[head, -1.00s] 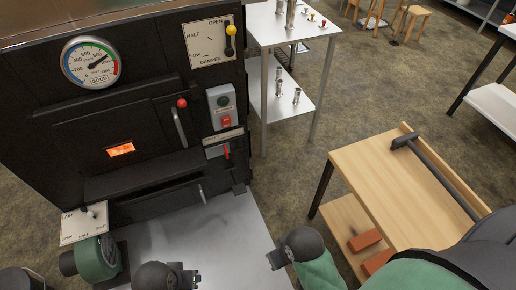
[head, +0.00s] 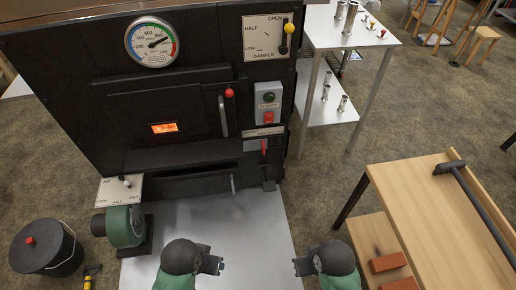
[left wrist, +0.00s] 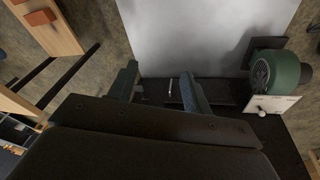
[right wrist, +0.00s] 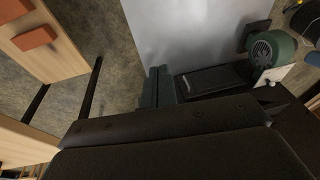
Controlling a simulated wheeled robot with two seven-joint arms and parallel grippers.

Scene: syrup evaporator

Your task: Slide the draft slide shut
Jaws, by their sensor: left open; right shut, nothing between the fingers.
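The draft slide shows as a pale plate (head: 108,194) marked AIR, OPEN, HALF and SHUT, at the lower left of the black evaporator front in the head view. Its pale knob with a dark stem (head: 124,181) stands near the middle of the plate; its exact setting is too small to tell. The plate also shows at the right of the left wrist view (left wrist: 281,102) and of the right wrist view (right wrist: 272,73). My left gripper (head: 217,262) is open and empty, right of the slide and apart from it. My right gripper (head: 300,266) is shut and empty, farther right.
A green blower (head: 124,226) stands just below the plate, beside the grey metal sheet (head: 190,215). A black lidded bucket (head: 45,252) is at the left on the floor. A wooden bench (head: 420,195) is at the right. Open floor lies between it and the evaporator.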

